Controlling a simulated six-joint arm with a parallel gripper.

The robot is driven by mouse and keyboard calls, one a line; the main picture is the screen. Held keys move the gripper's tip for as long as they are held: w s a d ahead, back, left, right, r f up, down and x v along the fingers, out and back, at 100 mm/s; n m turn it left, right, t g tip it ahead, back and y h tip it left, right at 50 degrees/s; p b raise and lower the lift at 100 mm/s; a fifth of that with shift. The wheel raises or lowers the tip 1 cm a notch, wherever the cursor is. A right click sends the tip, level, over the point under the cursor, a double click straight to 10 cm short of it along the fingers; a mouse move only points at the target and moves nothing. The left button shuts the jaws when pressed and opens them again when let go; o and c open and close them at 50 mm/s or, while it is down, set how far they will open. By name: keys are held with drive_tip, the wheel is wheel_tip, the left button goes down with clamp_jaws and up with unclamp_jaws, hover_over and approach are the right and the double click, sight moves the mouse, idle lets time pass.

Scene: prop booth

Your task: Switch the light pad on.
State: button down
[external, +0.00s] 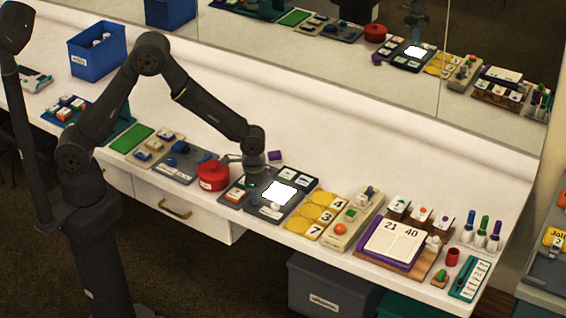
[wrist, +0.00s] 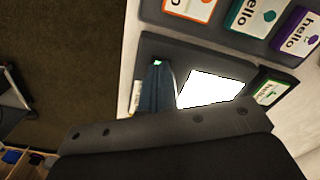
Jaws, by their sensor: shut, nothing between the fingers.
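The light pad (external: 280,193) is a bright white square set in a dark grey board on the bench. It also glows white in the wrist view (wrist: 208,88). My gripper (external: 254,196) is shut and empty, pointing down at the board just left of the white square. In the wrist view its closed blue-grey fingers (wrist: 157,68) stand beside the pad. A small green lit spot (wrist: 158,62) shows right at the fingertips. I cannot tell whether the tips touch it, as they partly cover it.
Yellow number discs (external: 315,214) lie to the right. Cards (wrist: 256,17) line the board's edge. The bench behind is clear up to the mirror.

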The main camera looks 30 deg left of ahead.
drive_tip(key=shift+s+a+f, duration=0.1)
drive_tip(key=shift+f, duration=0.2)
drive_tip(key=shift+r, duration=3)
